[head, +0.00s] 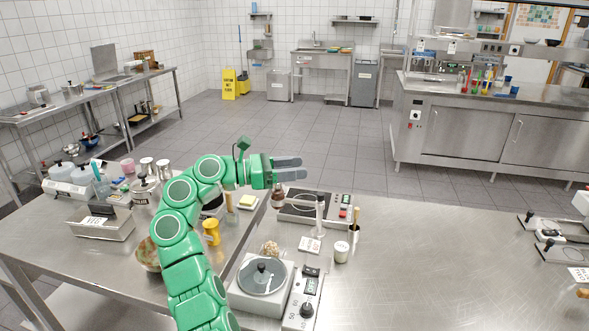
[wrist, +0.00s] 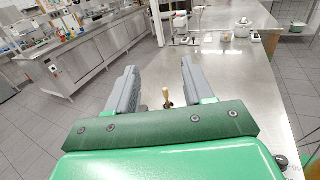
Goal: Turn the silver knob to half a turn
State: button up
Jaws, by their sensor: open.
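My gripper (head: 290,168) is raised above the far edge of the near steel table, its two grey fingers pointing right. In the wrist view my gripper (wrist: 160,76) has its fingers wide apart with nothing held between them. A control box with a dark round knob (head: 307,310) lies at the table's front, well below and nearer than my gripper. I cannot make out a clearly silver knob in either view; a flat unit with a control panel (head: 345,208) lies below and right of my gripper, its controls too small to tell.
An upright silver post (head: 320,214) stands right of my gripper.

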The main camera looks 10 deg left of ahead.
jog(key=shift+s+d+r, duration=0.2)
jog(key=shift+s, duration=0.25)
jog(key=shift+s+d+r, duration=0.2)
jog(key=shift+s, duration=0.25)
jog(key=shift+r, duration=0.1)
jog(key=shift+c, duration=0.2)
